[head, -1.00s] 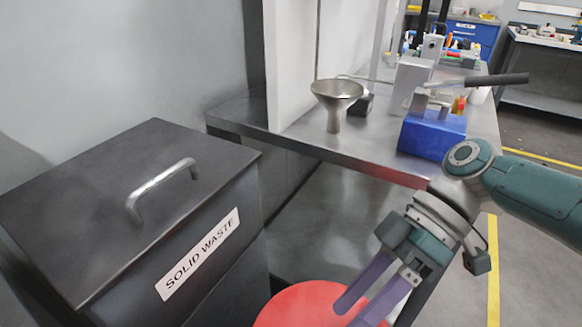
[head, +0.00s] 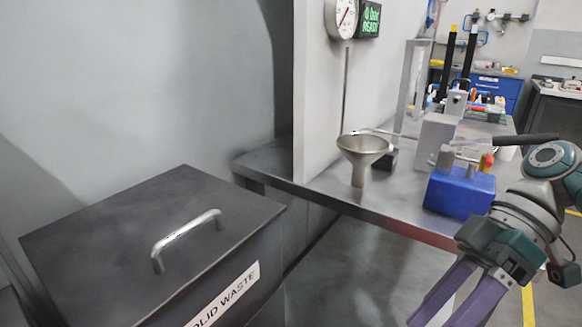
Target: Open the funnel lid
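A metal funnel (head: 365,152) stands upright on the steel bench (head: 330,190), its wide mouth facing up. A thin rod lies at its rim, and I cannot tell whether it belongs to a lid; no separate lid is clear on the funnel. My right gripper (head: 434,315) is at the bottom right, below and in front of the bench edge. Its purple fingers are apart with nothing seen between them, and it is well away from the funnel. The fingertips run close to the bottom picture edge. My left gripper is not in view.
A dark solid waste bin (head: 110,245) with a handle (head: 185,238) stands at the left. A blue block (head: 458,192) with a black-handled lever (head: 510,140) sits right of the funnel. A white panel (head: 320,90) carries a gauge (head: 341,18) and a green display (head: 370,18).

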